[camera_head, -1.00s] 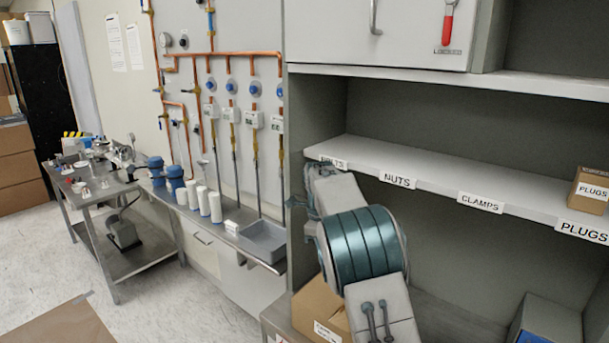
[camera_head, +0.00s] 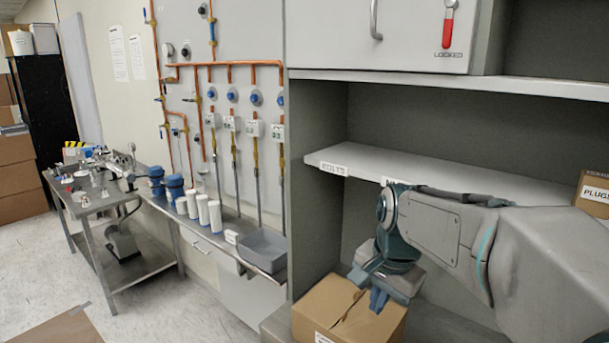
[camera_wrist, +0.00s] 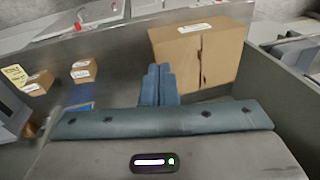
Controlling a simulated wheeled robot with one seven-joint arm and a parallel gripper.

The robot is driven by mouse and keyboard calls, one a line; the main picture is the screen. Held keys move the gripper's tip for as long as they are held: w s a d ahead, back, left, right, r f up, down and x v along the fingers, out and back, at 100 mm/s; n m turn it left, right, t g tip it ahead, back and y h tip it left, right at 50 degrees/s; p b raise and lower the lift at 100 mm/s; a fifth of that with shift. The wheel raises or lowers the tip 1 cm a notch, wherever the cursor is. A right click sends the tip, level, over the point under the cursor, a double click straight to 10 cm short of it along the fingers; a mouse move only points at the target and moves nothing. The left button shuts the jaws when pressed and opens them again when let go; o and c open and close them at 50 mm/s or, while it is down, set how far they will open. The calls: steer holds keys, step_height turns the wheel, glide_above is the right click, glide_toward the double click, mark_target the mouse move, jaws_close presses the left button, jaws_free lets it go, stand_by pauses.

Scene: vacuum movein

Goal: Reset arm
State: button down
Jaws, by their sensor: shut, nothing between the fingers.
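My gripper (camera_head: 379,299) hangs at the end of my bent arm, in front of the shelf unit and over the cardboard box (camera_head: 345,310) in the head view. Its fingers point down. In the wrist view the two blue fingers of my gripper (camera_wrist: 158,75) lie side by side, closed, with nothing between them. The same cardboard box (camera_wrist: 200,55) stands just beyond and to the right of the fingertips. I cannot tell whether they touch it. My arm covers much of the shelf's right part.
A grey shelf (camera_head: 370,165) with label plates runs above the box. A PLUGS carton (camera_head: 594,194) sits at its right end. A locked cabinet (camera_head: 410,30) is above. A metal bench with a grey tray (camera_head: 262,250) stands left. Small cartons (camera_wrist: 84,70) show in the wrist view.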

steer(key=s+f+n, duration=0.2)
steer(key=s+n, duration=0.1)
steer(key=s, duration=0.1)
steer(key=s+d+f+n+t, duration=0.1)
steer(key=s+n, duration=0.1)
steer(key=s, duration=0.3)
steer(key=s+f+n+b, duration=0.1)
steer(key=s+f+n, duration=0.1)
steer(key=s, duration=0.3)
steer(key=shift+d+f+n+t+h, duration=0.3)
steer(key=shift+d+n+t+h, duration=0.1)
steer(key=shift+n, duration=0.4)
